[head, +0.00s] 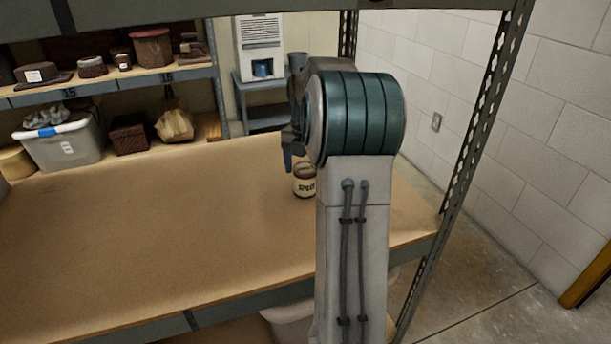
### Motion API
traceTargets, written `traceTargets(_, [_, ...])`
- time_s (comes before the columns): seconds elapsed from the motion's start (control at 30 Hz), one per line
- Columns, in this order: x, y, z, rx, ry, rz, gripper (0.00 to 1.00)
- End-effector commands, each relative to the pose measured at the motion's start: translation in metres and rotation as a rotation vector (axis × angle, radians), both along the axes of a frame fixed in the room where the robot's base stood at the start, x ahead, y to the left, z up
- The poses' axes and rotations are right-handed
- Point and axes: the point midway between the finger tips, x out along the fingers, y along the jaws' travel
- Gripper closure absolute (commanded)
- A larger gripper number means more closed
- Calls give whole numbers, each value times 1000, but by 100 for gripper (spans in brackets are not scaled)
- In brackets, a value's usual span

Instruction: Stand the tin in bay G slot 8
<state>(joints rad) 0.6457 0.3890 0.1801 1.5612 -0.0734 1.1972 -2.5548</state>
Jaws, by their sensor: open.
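A small tin (304,183) with a cream label and dark lettering stands upright on the brown shelf board (150,235), toward its right end. My arm hides part of the tin's right side. My gripper (288,163) is mostly hidden behind my own arm; one dark finger shows pointing down, just above and left of the tin in the picture. The gripper is open, and I cannot see the tin between its fingers. No label reading bay G or slot 8 can be made out.
The board left of the tin is bare. A perforated metal upright (478,130) stands at the right, near a white block wall (560,100). Behind, another rack holds a grey bin (65,150), a dark box (130,134) and hats. A white machine (260,45) stands at the back.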

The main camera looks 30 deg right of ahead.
Motion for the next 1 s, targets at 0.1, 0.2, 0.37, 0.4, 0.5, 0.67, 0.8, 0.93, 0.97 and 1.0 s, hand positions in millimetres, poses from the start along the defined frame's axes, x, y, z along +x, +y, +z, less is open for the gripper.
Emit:
traceTargets(0.1, [0, 0, 32, -1, -2, 0, 23])
traceTargets(0.2, [0, 0, 52, -1, -2, 0, 23])
traceTargets(0.37, [0, 0, 75, -1, -1, 0, 23])
traceTargets(0.4, [0, 0, 78, -1, -1, -1, 23])
traceTargets(0.5, [0, 0, 83, 0, 0, 0, 23])
traceTargets(0.67, [0, 0, 84, 1, 1, 0, 23])
traceTargets(0.8, [0, 0, 84, 1, 1, 0, 23])
traceTargets(0.93, [0, 0, 84, 1, 1, 0, 23])
traceTargets(0.97, [0, 0, 84, 1, 1, 0, 23])
traceTargets(1.0, [0, 0, 84, 1, 1, 0, 23])
